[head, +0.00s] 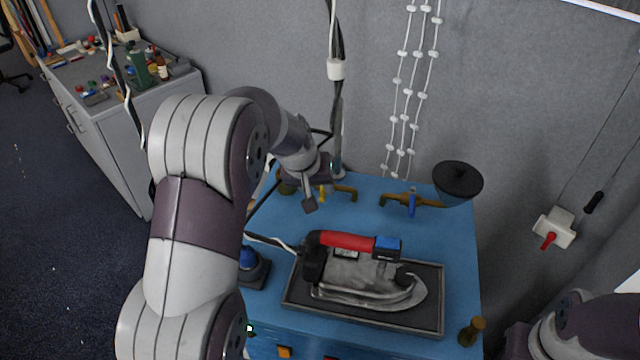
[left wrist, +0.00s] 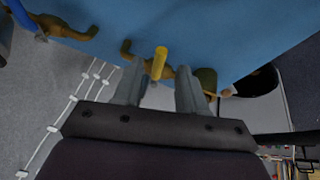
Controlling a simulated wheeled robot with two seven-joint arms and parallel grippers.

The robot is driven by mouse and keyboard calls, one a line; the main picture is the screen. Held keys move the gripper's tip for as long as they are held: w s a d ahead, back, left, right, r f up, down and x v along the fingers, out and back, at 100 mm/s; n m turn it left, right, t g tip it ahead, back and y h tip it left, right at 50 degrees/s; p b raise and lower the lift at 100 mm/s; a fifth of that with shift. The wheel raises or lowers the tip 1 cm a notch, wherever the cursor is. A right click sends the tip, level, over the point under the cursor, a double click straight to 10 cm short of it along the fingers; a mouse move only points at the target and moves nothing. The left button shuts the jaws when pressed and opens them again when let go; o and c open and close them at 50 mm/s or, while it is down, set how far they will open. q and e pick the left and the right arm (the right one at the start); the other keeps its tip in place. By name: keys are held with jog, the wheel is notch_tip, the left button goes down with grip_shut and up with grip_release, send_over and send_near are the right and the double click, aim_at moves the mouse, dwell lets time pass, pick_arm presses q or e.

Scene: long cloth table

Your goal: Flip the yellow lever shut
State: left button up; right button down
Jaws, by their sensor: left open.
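The yellow lever (head: 322,193) is on a brass valve (head: 345,191) at the back left of the blue bench, partly hidden by my left gripper (head: 314,190) in the head view. In the left wrist view, the yellow lever (left wrist: 159,64) sticks out from the brass pipe, between the fingertips of my left gripper (left wrist: 158,76). The gripper is open, with one finger on each side of the lever. I see a gap to the lever on both sides, but cannot tell whether anything touches. My right gripper is out of sight; only part of that arm shows at bottom right.
A second brass valve with a blue lever (head: 412,204) stands to the right, beside a dark funnel-like bowl (head: 458,180). An iron with a red handle (head: 347,241) lies in a tray (head: 436,322) in front. A blue knob (head: 248,259) sits left of the tray.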

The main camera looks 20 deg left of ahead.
pick_arm(q)
jog(key=shift+x, duration=1.1)
jog(key=shift+s, duration=0.15)
grip_shut()
jog(key=a+m+b, duration=0.1)
jog(key=b, duration=0.3)
jog(key=shift+f+h, duration=0.3)
jog(key=shift+f, duration=0.05)
jog(key=shift+r+m, duration=0.2)
jog(key=shift+m, duration=0.2)
jog(key=shift+r, duration=0.2)
grip_release()
jog(key=shift+a, duration=0.1)
